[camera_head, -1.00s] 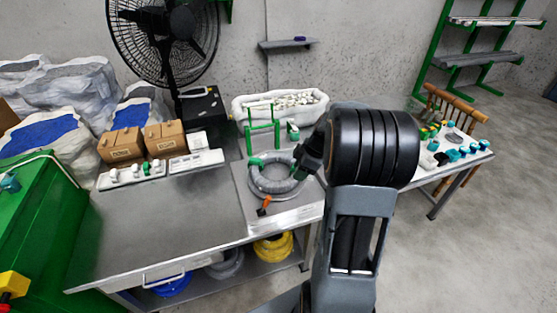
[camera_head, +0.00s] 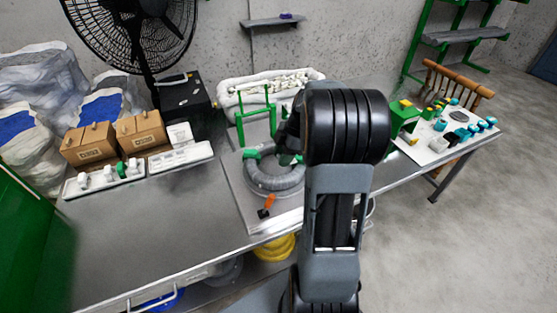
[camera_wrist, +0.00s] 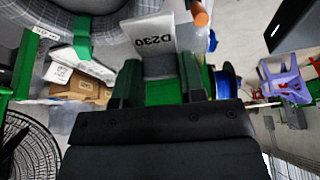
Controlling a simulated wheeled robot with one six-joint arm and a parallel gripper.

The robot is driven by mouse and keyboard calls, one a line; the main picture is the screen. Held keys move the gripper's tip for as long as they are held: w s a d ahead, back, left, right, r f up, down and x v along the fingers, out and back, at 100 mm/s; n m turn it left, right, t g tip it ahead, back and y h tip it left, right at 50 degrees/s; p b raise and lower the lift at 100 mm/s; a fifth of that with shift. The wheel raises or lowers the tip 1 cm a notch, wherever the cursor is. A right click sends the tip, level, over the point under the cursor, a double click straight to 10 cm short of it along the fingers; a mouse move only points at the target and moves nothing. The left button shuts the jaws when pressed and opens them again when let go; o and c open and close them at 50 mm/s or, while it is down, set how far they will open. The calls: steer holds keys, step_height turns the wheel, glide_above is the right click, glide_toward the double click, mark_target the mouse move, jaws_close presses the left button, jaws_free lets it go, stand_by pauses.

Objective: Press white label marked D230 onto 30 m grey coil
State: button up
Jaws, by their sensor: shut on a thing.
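The grey coil (camera_head: 275,184) lies on a pale board on the steel table, with a green clip at its upper left. Its ribbed side also fills the top left of the wrist view (camera_wrist: 50,14), with a green band (camera_wrist: 82,36) around it. My gripper (camera_wrist: 160,68) is shut on the white label (camera_wrist: 147,24), whose D230 print shows beyond the fingertips. In the wrist view the label overlaps the coil's edge; I cannot tell whether they touch. In the head view my gripper (camera_head: 289,140) is over the coil's upper right, and the label is hidden.
A green stand (camera_head: 254,125) rises just behind the coil, before a white bin (camera_head: 235,90). An orange-handled tool (camera_head: 267,205) lies in front. Cartons (camera_head: 140,131) and white trays stand left, with a fan behind. The table's front left is clear.

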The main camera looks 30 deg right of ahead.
mark_target(278, 180)
steer(key=shift+w+f, duration=0.15)
steer(key=shift+f, duration=0.4)
steer(key=shift+f+b, duration=1.25)
steer(key=shift+f, duration=0.7)
steer(key=shift+f+b, duration=0.85)
steer(key=shift+f+b, duration=0.95)
steer(key=shift+b, duration=0.4)
stand_by(0.5)
steer(key=o, duration=1.1)
steer(key=shift+r, duration=0.1)
steer(key=shift+r+p, duration=2.1)
steer(key=shift+r, duration=1.45)
